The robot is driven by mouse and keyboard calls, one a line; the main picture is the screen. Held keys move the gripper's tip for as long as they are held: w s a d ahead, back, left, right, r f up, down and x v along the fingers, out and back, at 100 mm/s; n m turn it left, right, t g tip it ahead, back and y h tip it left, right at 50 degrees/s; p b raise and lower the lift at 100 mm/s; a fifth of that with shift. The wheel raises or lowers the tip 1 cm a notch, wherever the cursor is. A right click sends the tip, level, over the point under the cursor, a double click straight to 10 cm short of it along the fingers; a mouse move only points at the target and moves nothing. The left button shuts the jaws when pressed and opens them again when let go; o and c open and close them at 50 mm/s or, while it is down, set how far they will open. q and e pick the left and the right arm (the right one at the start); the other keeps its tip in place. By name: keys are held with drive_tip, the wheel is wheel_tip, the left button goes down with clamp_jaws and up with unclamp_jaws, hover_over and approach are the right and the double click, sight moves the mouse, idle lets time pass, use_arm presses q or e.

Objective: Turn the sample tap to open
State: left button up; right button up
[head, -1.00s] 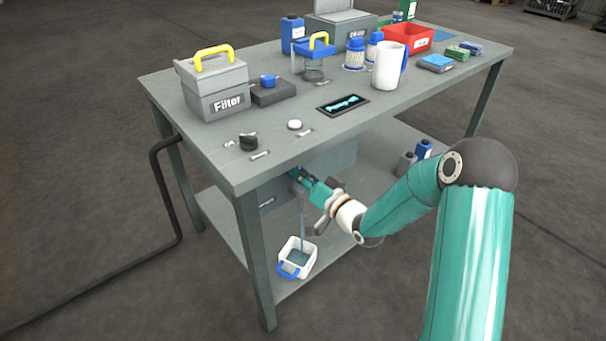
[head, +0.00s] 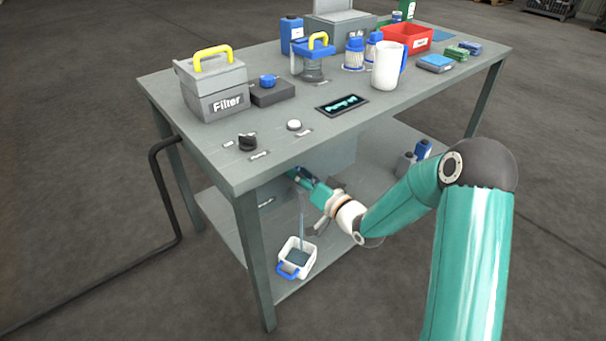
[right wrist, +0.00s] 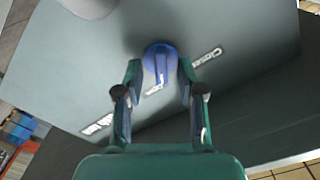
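The sample tap (right wrist: 161,65) shows in the right wrist view as a round blue knob with a raised bar, on a grey panel. A "Closed" label (right wrist: 207,57) is to its right. Another label (right wrist: 98,124), hard to read, is at lower left. In the head view my right gripper (head: 298,176) reaches under the tabletop and the tap is hidden. A thin stream (head: 301,230) stands above a white bucket (head: 285,262) holding grey-blue liquid. My left gripper is not in view.
The tabletop (head: 215,150) lies just above my right gripper. It carries a filter box (head: 216,92), black knob (head: 248,142), display (head: 342,104), blue-lidded vessel (head: 313,70), white jug (head: 388,66) and red bin (head: 405,40). A table leg (head: 256,260) stands left of the bucket.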

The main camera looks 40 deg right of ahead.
drive_tip(key=s+d, duration=0.1)
drive_tip(key=s, duration=1.1)
drive_tip(key=shift+w, duration=0.1)
drive_tip(key=a+f+n+g+y, duration=0.1)
drive_tip(key=a+f+g, duration=0.4)
drive_tip(key=f, duration=0.4)
drive_tip(key=a+f+g+y, duration=0.1)
drive_tip(key=a+f+g, duration=0.2)
drive_tip(key=a+f, duration=0.55)
drive_tip(key=s+a+f+n+g, duration=0.3)
drive_tip(key=s+a+f+g, duration=0.7)
drive_tip(key=s+f, duration=0.35)
wheel_tip(320, 180, up, 34)
drive_tip(key=s+a+p, duration=0.1)
drive_tip(key=s+p, duration=0.1)
drive_tip(key=p, duration=3.2)
drive_tip(key=shift+s+r+t+y, duration=0.2)
drive_tip(key=shift+t+y, duration=0.1)
drive_tip(key=shift+y, duration=0.1)
